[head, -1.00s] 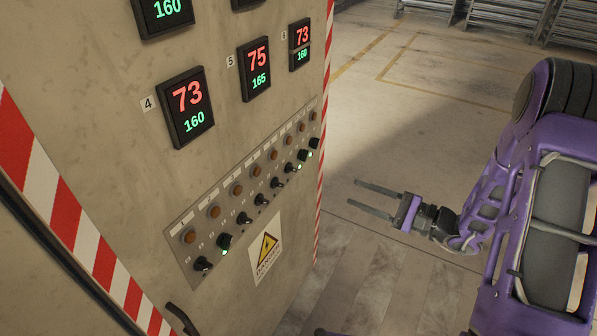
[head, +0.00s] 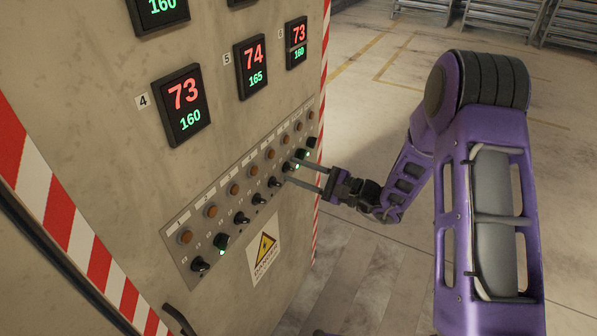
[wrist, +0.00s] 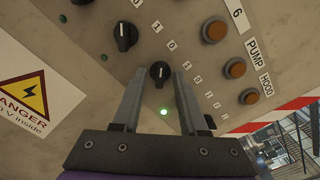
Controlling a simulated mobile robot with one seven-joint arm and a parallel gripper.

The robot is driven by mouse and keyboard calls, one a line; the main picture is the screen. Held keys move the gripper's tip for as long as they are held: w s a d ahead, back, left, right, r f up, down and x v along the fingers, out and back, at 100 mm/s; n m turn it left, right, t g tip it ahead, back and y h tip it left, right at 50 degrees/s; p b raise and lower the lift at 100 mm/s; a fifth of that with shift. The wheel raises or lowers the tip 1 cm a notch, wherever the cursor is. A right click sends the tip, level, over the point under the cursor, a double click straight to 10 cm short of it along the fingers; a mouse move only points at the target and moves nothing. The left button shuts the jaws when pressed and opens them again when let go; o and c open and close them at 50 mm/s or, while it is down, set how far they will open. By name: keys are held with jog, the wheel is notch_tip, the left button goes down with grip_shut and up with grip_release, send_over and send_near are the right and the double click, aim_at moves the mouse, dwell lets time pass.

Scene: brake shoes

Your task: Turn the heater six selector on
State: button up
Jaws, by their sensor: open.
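The heater six selector (wrist: 160,70) is a small black knob with a pale pointer line, in line with the label "6" (wrist: 237,14) and an orange lamp (wrist: 214,30) in the wrist view. My gripper (wrist: 159,76) is open, with one finger on each side of this knob. I cannot tell whether the fingers touch it. No green glow shows at this knob. In the head view my gripper (head: 290,172) reaches the selector row from the right, and its fingertips partly hide the knob there.
The pump selector's green light (wrist: 163,112) glows close beside it, its knob mostly hidden by my gripper. Another black selector (wrist: 125,35) stands on the other side. A lit selector (head: 222,241) is lower left. Free floor lies right of the cabinet.

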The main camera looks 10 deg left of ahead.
grip_shut()
